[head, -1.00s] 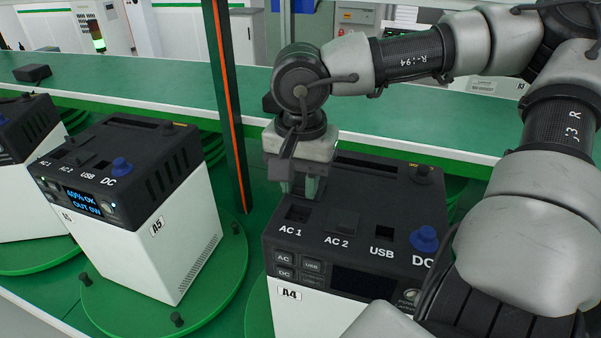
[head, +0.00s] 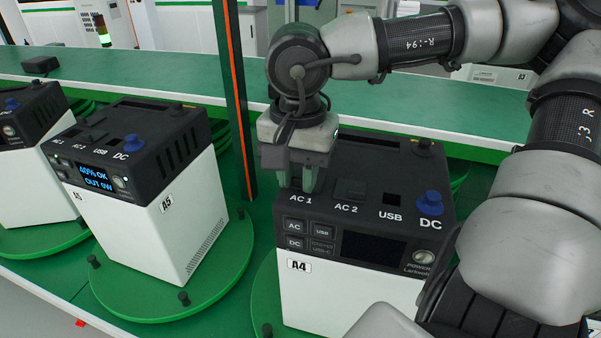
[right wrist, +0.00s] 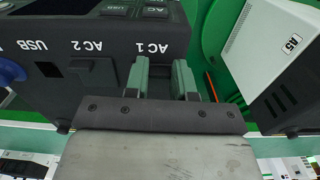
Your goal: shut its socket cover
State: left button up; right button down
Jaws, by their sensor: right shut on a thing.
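The power station A4 (head: 372,195) stands in front of me, with AC 1, AC 2, USB and DC places on its dark top. My right gripper (head: 300,178) is down at the AC 1 place, its fingers pointing down and hiding most of that socket. It also shows in the right wrist view (right wrist: 164,82), with its two green-grey fingers a little apart beside the AC 1 label. It is shut on a dark piece, seemingly the AC 1 socket cover, which is mostly hidden between the fingers. The AC 2 cover (head: 349,188) lies flat. My left gripper is not in view.
A blue plug or cap (head: 430,203) stands at DC, and the USB opening (head: 392,199) is uncovered. Power station A5 (head: 150,215) stands to the left on a green turntable (head: 135,300). A dark green post (head: 238,110) rises behind, close to my right gripper.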

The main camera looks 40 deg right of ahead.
jog(key=c, duration=0.9)
grip_release()
jog(key=shift+w+a, duration=0.15)
jog(key=shift+w, duration=0.05)
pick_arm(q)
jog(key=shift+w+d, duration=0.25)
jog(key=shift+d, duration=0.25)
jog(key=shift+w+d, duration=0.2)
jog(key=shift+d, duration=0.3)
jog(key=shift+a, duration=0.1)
pick_arm(e)
jog(key=shift+r, duration=0.3)
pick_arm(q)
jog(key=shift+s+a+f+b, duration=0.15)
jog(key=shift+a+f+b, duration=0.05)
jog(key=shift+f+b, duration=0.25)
pick_arm(e)
notch_tip(320, 180, up, 10)
jog(key=shift+r, duration=0.1)
